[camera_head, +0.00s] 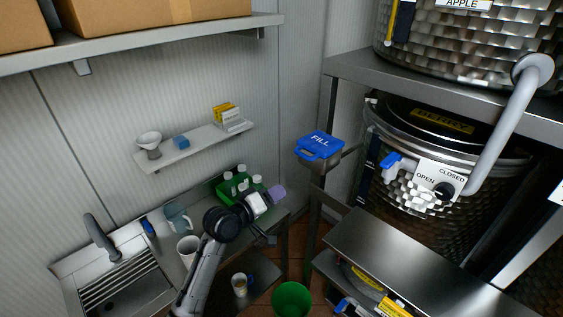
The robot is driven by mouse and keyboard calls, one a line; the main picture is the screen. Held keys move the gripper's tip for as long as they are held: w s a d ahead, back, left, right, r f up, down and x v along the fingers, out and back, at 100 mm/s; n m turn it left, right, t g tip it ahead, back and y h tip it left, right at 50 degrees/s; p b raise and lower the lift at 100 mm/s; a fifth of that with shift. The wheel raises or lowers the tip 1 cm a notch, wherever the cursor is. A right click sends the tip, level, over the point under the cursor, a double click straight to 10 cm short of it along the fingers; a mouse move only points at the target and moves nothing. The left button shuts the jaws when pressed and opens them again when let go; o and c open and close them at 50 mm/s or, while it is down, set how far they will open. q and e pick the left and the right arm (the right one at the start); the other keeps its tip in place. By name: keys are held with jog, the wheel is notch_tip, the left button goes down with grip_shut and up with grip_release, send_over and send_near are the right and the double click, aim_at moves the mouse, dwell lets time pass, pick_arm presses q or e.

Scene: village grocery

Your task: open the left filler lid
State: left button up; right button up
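A blue filler lid (320,142) marked FILL shows near the middle of the head view, on top of a dark metal stand beside the wall corner. It lies roughly flat and looks closed, with a blue handle loop at its front edge. No second filler lid shows. My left gripper (275,195) is lower and to the left of the lid, clear of it, in front of the green bottle crate. Its end is small and purplish, and its fingers are too small to tell apart. My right gripper is not in view.
A steel tank (430,150) labelled BERRY, with a blue tap and an OPEN/CLOSED plate, stands right of the lid. A green crate (227,198) of bottles is behind my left arm. A wall shelf (195,146), steel bench (410,255) and green bucket (291,299) surround the area.

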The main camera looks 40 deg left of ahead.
aim_at(305, 156)
pick_arm(q)
jog(key=shift+w+a+r+n+t+y+p, duration=0.15)
jog(key=shift+w+r+n+t+p, duration=0.3)
jog(key=shift+w+r+n, duration=1.25)
jog(key=shift+w+a+r+n+t+y+p, duration=0.1)
jog(key=shift+w+r+n+t+p, duration=0.4)
jog(key=shift+w, duration=2.25)
jog(key=shift+w+a+r+n+t+y+p, duration=0.15)
jog(key=shift+w+r+n+t, duration=0.55)
jog(key=shift+w+n, duration=1.15)
jog(key=shift+w+r+m, duration=0.15)
jog(key=shift+w+m, duration=0.25)
jog(key=shift+m, duration=0.05)
grip_shut()
jog(key=shift+d, duration=0.1)
